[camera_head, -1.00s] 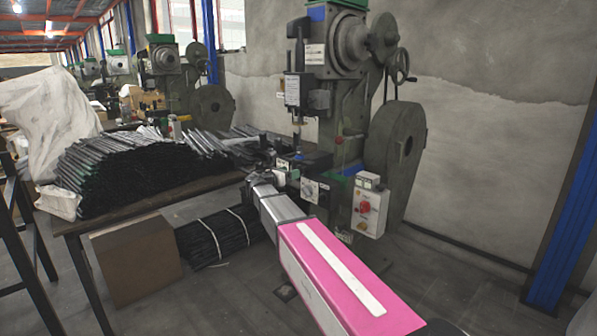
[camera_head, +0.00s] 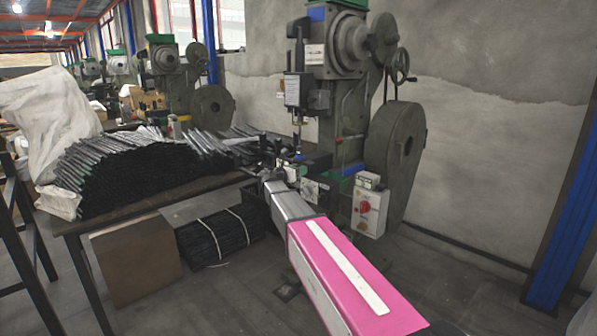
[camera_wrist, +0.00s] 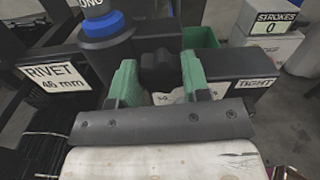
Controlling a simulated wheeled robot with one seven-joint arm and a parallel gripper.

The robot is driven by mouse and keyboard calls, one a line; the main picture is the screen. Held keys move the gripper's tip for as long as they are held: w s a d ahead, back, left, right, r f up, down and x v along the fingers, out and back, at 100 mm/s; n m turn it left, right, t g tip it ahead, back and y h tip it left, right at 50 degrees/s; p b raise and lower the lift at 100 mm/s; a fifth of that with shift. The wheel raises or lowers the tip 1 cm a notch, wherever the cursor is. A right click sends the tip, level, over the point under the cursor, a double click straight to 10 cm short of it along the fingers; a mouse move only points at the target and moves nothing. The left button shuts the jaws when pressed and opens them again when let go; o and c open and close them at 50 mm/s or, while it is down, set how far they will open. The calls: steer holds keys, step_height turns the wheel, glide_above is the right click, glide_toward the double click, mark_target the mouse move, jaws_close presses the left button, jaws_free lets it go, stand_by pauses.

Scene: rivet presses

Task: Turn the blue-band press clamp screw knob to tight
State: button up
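The blue-band press (camera_head: 345,120) stands at the centre of the head view. In the wrist view its blue band (camera_wrist: 102,24) circles a dark cylinder at the upper left. A dark lobed clamp knob (camera_wrist: 160,70) is at the middle, and a TIGHT label (camera_wrist: 256,83) is to its right. My gripper (camera_wrist: 160,72) is open, with one green finger on each side of the knob. I cannot tell whether either finger touches it. In the head view the gripper is small beside the press's work area and the knob cannot be made out.
A RIVET 46 mm label (camera_wrist: 55,77) is on a dark bar at left. A STROKES 0 box (camera_wrist: 267,45) is at upper right. In the head view, a control box (camera_head: 369,208) is right of my arm, and a table (camera_head: 165,192) with stacked dark rods is left.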

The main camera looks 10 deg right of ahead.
steer(key=shift+m, duration=0.3)
steer(key=m, duration=2.2)
steer(key=f+m, duration=0.1)
steer(key=m, duration=1)
steer(key=shift+s, duration=0.15)
steer(key=shift+m, duration=0.3)
steer(key=o, duration=0.9)
